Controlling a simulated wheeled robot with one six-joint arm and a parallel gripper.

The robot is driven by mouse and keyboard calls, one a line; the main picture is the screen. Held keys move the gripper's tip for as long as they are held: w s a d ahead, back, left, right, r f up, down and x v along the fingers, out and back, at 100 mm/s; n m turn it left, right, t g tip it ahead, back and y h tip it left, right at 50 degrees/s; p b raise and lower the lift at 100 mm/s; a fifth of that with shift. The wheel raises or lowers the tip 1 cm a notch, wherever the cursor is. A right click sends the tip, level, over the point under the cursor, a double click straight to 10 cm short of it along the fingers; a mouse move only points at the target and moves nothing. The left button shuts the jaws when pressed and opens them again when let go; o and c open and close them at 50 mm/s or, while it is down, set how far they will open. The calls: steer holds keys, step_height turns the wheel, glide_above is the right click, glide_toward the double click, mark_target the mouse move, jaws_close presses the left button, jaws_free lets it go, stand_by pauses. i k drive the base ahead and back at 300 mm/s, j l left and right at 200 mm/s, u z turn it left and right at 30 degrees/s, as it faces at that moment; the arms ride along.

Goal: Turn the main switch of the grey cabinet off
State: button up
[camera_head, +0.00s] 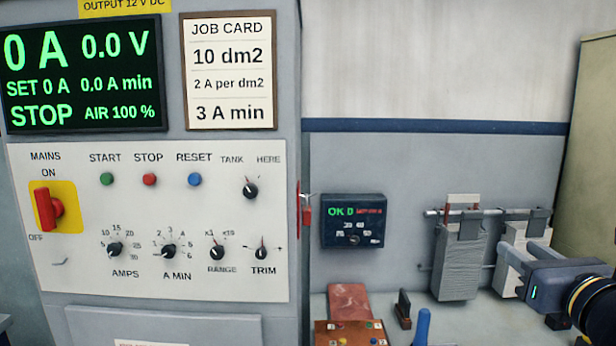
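The grey cabinet (297,80) fills the left half of the view. The handle stands roughly upright, toward ON; OFF is printed at the plate's lower left. The cabinet's display (84,75) is lit and reads 0 A, 0.0 V and STOP. My gripper (507,252) is at the lower right, far from the switch, pointing left in front of the hanging grey plates. Whether its fingers are apart is unclear.
Small buttons and black knobs share the panel with the switch. A red tag (306,211) hangs at the cabinet's right edge. Right of it are a dark meter box (352,221), hanging grey plates (458,265), and small items on the bench. The space before the panel looks clear.

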mark_target(49, 209)
steer(key=j, duration=2.55)
steer(key=i+j, duration=0.1)
steer(key=j, duration=1.9)
steer(key=i+z, duration=0.05)
steer(key=i, duration=0.05)
